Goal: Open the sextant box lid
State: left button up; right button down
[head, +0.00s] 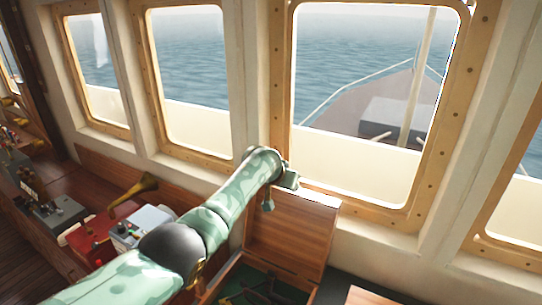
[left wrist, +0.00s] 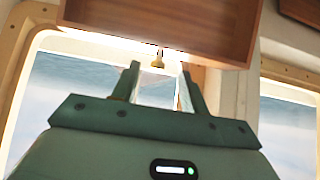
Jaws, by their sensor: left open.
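The sextant box is wooden, with a green-lined lower part (head: 235,282) at the bottom of the head view. A dark sextant (head: 268,288) lies in it, partly cut off by the frame. The lid (head: 290,236) stands raised and tilted back below the window, its inner side showing. My left gripper (head: 281,190) is at the lid's upper left edge. In the left wrist view the gripper (left wrist: 160,82) is open, and a small brass piece (left wrist: 158,61) at the lid's edge (left wrist: 200,52) shows between its fingers. My left forearm hides the box's left part. My right gripper is out of view.
Window frames (head: 280,100) and a cream wall rise behind the lid. To the left, a console carries a brass horn-like piece (head: 134,192), a red box (head: 88,240), a pale box (head: 140,226) and levers (head: 28,182). A wooden surface (head: 366,297) shows right of the box.

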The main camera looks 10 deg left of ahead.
pick_arm(q)
jog(key=p+v, duration=0.3)
jog(key=v, duration=1.1)
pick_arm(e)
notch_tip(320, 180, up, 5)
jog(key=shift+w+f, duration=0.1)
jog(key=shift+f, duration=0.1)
pick_arm(q)
jog(key=shift+r, duration=0.15)
